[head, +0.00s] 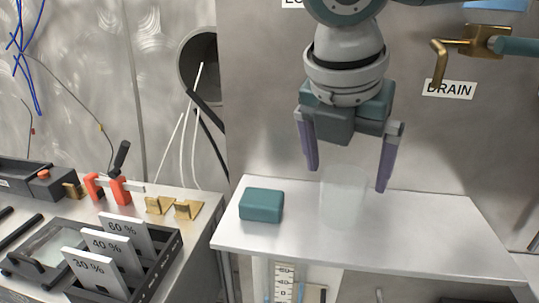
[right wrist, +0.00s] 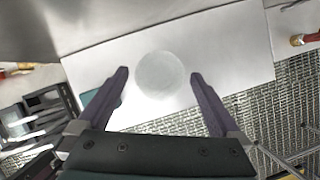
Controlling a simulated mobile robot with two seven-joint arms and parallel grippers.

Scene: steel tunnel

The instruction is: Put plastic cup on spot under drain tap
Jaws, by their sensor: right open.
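The translucent plastic cup (head: 343,199) stands upright on a white shelf (head: 420,240). In the right wrist view the cup (right wrist: 162,74) shows from above as a pale disc, just beyond and between the fingertips. My right gripper (head: 346,178) is open, pointing down over the cup with its purple fingers apart. It also shows in the right wrist view (right wrist: 159,75). The brass drain tap (head: 440,62) is on the wall at the upper right, beside a "DRAIN" label (head: 449,90). No marked spot is distinguishable on the shelf. My left gripper is not in view.
A teal block (head: 261,205) lies on the shelf left of the cup. The shelf's right part, below the tap, is bare. On the left bench are a black rack (head: 150,275) with percentage cards, red-orange clamps (head: 119,191) and brass brackets (head: 187,209).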

